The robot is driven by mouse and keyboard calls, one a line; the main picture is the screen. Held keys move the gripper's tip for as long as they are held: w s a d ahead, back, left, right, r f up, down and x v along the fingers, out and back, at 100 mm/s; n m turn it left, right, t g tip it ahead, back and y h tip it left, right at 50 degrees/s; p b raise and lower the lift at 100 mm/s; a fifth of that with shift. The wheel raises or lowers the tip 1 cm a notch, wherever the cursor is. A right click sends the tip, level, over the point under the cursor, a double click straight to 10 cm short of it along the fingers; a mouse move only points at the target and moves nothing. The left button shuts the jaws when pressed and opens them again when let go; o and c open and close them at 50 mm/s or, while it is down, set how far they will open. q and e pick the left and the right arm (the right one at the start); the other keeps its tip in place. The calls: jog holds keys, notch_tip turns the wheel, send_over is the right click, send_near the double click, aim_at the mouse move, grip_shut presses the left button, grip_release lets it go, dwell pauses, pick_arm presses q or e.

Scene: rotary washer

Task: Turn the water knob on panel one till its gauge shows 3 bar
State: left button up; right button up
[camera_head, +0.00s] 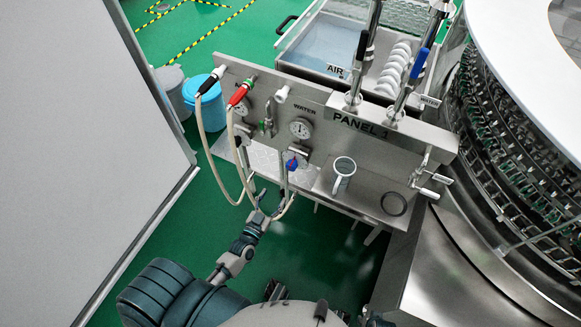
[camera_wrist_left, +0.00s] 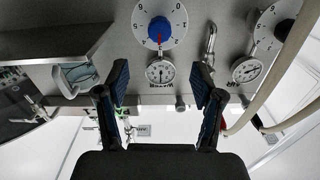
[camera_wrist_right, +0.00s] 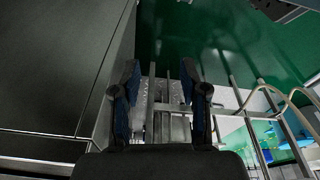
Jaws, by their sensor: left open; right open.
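Panel one (camera_head: 360,124) is a steel board with a white water gauge (camera_head: 300,128) above a blue water knob (camera_head: 292,164). In the left wrist view the picture is upside down: the blue knob (camera_wrist_left: 160,29) sits on a white numbered dial, its red mark toward the gauge (camera_wrist_left: 160,73). The gauge's needle is too small to read. My left gripper (camera_head: 272,202) is open and empty, in front of and below the knob, apart from it; its fingers (camera_wrist_left: 159,70) frame the gauge. My right gripper (camera_wrist_right: 163,75) is open and empty in its wrist view, away from the panel face.
A second gauge and dial (camera_wrist_left: 272,25) sit beside the water one. Hoses (camera_head: 232,165) hang from the panel near my left gripper. The rotary washer (camera_head: 500,150) is at right, a grey wall (camera_head: 80,150) at left.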

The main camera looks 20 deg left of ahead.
aim_at(290, 169)
pick_arm(q)
jog(key=w, duration=0.4)
jog(key=w+b, duration=0.1)
jog(key=w, duration=0.9)
jog(key=shift+d+b, duration=0.25)
jog(key=shift+b, duration=0.15)
jog(key=shift+w, duration=0.4)
pick_arm(e)
notch_tip(290, 169, up, 6)
jog(key=shift+w+f, duration=0.15)
jog(key=shift+f, duration=0.1)
pick_arm(q)
jog(key=c, duration=1.1)
jog(key=shift+n, duration=0.4)
jog(key=shift+c, duration=0.2)
pick_arm(e)
jog(key=shift+f, duration=0.65)
